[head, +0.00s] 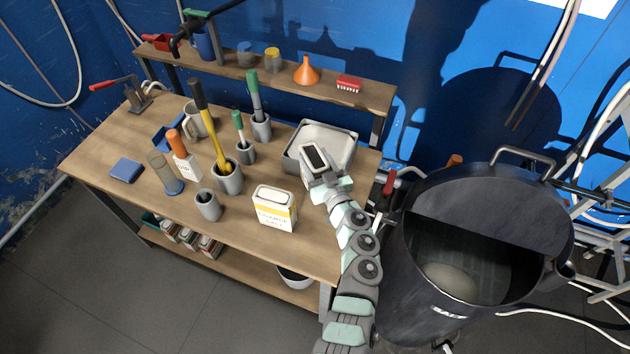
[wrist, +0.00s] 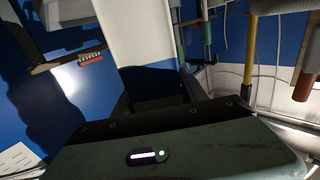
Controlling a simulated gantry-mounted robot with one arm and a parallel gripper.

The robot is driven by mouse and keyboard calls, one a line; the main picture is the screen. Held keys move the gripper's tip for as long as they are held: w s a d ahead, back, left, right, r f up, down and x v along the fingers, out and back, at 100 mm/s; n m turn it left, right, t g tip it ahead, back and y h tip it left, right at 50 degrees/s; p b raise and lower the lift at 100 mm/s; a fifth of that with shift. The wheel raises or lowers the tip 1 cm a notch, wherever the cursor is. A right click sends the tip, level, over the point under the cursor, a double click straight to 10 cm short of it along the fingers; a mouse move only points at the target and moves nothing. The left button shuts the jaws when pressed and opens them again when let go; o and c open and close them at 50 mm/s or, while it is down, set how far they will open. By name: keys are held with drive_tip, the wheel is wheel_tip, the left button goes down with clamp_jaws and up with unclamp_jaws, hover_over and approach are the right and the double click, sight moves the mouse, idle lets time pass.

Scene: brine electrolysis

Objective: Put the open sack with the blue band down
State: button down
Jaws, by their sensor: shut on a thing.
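The open sack (head: 312,151) is in my gripper (head: 320,181), at the tray's front edge in the head view. Its white rim surrounds a dark mouth that faces up; its lower part and base are hidden. In the wrist view the sack (wrist: 135,30) is a white wall with a dark blue band between the fingers of my gripper (wrist: 157,97), which is shut on it. I cannot tell whether the base touches anything. A second sack (head: 273,208), white with a yellow band and lettering, stands upright on the bench near its front edge.
The grey tray (head: 348,142) stands behind the held sack on the wooden bench (head: 235,232). Grey cups with tools, including a cup (head: 208,205), crowd the middle. A shelf (head: 225,66) carries an orange funnel (head: 306,71). A large dark bin (head: 440,210) stands right. Bare bench lies around the yellow-banded sack.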

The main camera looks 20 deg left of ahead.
wheel_tip(320, 180, down, 8)
drive_tip(key=b, duration=0.2)
drive_tip(key=shift+r+b, duration=0.25)
drive_tip(key=shift+b, duration=0.1)
drive_tip(key=shift+f, duration=0.1)
drive_tip(key=c, duration=0.6)
unclamp_jaws()
